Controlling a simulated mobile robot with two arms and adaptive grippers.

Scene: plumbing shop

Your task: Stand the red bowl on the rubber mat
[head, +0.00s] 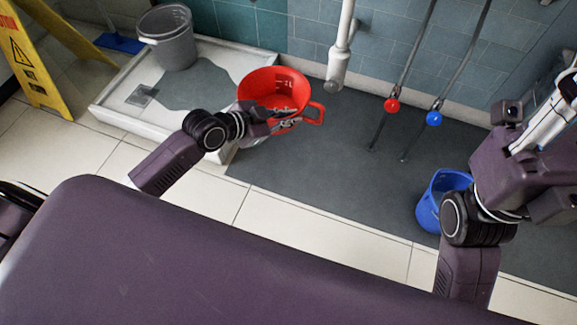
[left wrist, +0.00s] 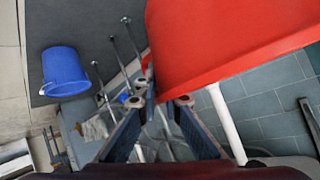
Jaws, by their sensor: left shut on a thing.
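The red bowl (head: 270,86) is a wide, deep vessel with a loop handle on its right side. My left gripper (head: 282,122) is shut on it at its near side. The bowl appears raised, in front of the tray's right end and the mat's left end. In the left wrist view, the bowl (left wrist: 225,40) fills the upper right beyond the fingers (left wrist: 158,101); the exact grip point is unclear. The dark grey rubber mat (head: 320,180) lies flat along the wall. My right arm is at the right edge; its fingers cannot be made out.
A blue bucket (head: 430,205) stands on the mat's right part, beside my right arm. A white shower tray (head: 115,112) holds a grey bucket (head: 170,40). A yellow sign (head: 35,70) stands far left. Pipes rise by the wall. The mat's middle is clear.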

